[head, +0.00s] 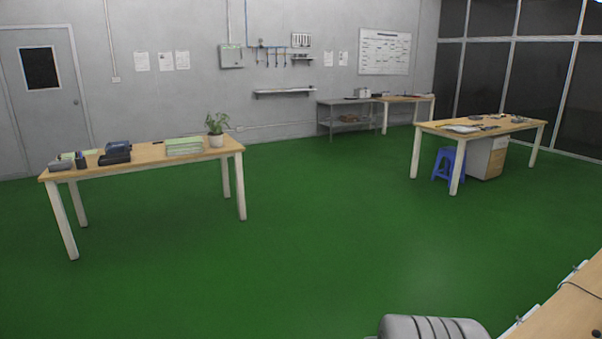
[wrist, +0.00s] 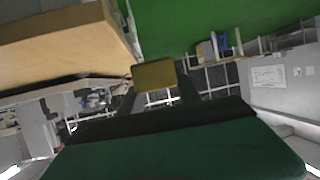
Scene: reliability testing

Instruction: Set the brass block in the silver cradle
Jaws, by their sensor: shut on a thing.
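My gripper (wrist: 157,88) shows in the wrist view, with its dark fingers on either side of the brass block (wrist: 153,74). It is shut on the block, whose dull gold flat face sits between the fingertips. The block is held clear of any surface that I can see. My gripper and the block do not show in the head view. I cannot make out the silver cradle in either view.
A wooden bench (head: 567,316) edges into the head view at lower right. A wooden top (wrist: 65,40) shows at upper left in the wrist view. A table (head: 150,156) with a plant (head: 216,128) stands left, another table (head: 480,126) right. Green floor (head: 310,230) between is clear.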

